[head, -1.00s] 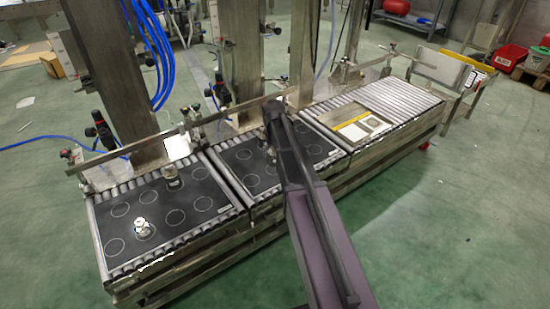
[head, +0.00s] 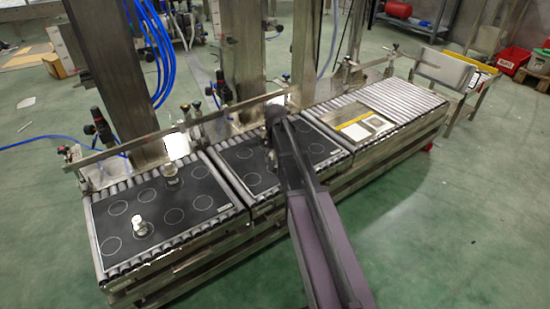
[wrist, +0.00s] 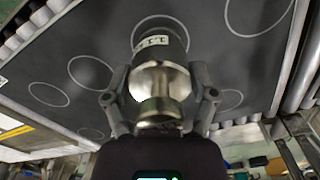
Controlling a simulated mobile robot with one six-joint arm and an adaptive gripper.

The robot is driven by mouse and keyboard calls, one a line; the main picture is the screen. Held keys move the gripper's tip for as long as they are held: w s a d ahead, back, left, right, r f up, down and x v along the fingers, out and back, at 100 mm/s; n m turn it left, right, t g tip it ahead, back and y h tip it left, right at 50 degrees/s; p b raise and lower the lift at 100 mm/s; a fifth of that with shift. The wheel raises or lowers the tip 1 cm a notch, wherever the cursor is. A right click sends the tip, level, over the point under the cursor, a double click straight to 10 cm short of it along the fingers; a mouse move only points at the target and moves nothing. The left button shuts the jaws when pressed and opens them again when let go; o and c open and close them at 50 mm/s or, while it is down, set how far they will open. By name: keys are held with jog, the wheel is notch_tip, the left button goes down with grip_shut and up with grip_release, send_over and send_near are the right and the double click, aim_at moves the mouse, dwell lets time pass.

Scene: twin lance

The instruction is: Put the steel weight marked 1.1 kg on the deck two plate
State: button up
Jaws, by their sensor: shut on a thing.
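My gripper (wrist: 160,100) is shut on a steel weight (wrist: 160,80), gripped around its narrower neck. The weight carries a white label with dark marks, hard to read. It is over a black plate with thin white circles (wrist: 105,45), with one circle showing around its far end. I cannot tell whether it touches the plate. In the head view my arm reaches over the middle black plate (head: 240,158) and largely hides the gripper.
A bare roller section (head: 385,99) lies right of the middle plate, with a yellow-edged panel (head: 352,132) on its near left part. A metal rail (head: 140,142) and upright columns (head: 238,60) stand along the back. The green floor in front is clear.

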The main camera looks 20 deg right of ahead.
jog(key=shift+f, duration=0.3)
jog(key=o, duration=1.2)
jog(key=shift+r, duration=0.2)
notch_tip(320, 180, up, 12)
jog(key=p, duration=1.2)
dwell(0.3)
jog(key=shift+n, duration=0.6)
jog(key=s+a, duration=0.3)
jog(key=s, duration=0.4)
jog(key=s+a, duration=0.3)
jog(key=s, duration=0.4)
jog(key=s+a, duration=0.4)
jog(key=s, duration=0.3)
jog(key=shift+s, duration=0.3)
